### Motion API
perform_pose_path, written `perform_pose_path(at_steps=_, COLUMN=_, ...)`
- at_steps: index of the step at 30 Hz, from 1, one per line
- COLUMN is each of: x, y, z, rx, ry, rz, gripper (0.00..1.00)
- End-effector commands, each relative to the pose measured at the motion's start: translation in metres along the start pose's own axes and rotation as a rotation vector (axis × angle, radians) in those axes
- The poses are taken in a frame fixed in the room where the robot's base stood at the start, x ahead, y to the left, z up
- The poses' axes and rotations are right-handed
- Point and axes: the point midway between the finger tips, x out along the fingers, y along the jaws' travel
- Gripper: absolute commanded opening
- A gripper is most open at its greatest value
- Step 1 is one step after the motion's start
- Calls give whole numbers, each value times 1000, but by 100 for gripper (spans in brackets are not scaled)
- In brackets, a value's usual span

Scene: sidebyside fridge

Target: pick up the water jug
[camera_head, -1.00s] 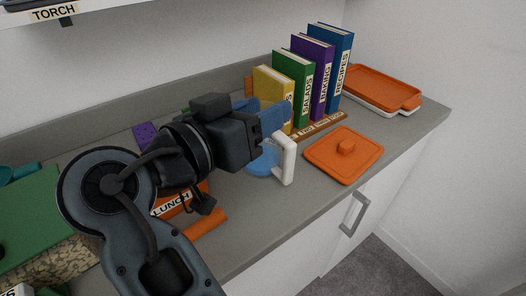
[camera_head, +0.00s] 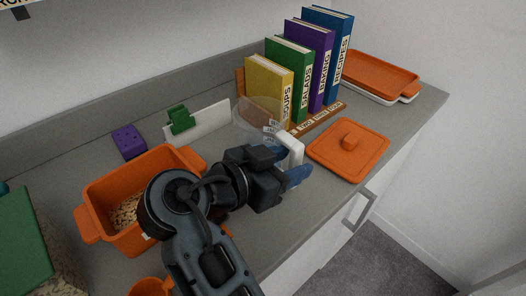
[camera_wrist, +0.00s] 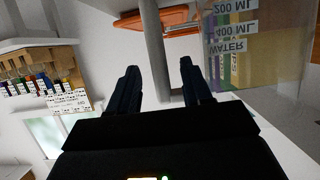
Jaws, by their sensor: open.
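The water jug (camera_head: 258,112) is a clear container with a white handle (camera_head: 291,147), standing on the counter before the books. In the wrist view the jug (camera_wrist: 275,75) shows its "200 ML", "400 ML" and "WATER" labels upside down. My gripper (camera_head: 287,166) is at the handle, on the near side of the jug. In the wrist view the handle (camera_wrist: 155,45) appears as a grey bar between the two dark fingers of my gripper (camera_wrist: 160,66), with gaps on both sides. The fingers are open. My gripper hides part of the jug's lower body in the head view.
An orange lid (camera_head: 348,152) lies right of the handle. A row of labelled books (camera_head: 290,75) stands behind the jug. An orange bin (camera_head: 110,195) and purple block (camera_head: 129,141) are left. Orange and white dishes (camera_head: 378,76) sit at the back right. The counter edge is close in front.

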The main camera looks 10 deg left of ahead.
Motion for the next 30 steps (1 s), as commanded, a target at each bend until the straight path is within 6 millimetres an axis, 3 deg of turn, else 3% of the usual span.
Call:
perform_pose_path(at_steps=9, x=40, y=0, z=6, rx=-2, ry=0, rz=2, gripper=49)
perform_pose_path(at_steps=18, x=44, y=-1, z=6, rx=-1, ry=0, rz=-1, gripper=48)
perform_pose_path(at_steps=30, x=43, y=-1, z=6, rx=-1, ry=0, rz=-1, gripper=10)
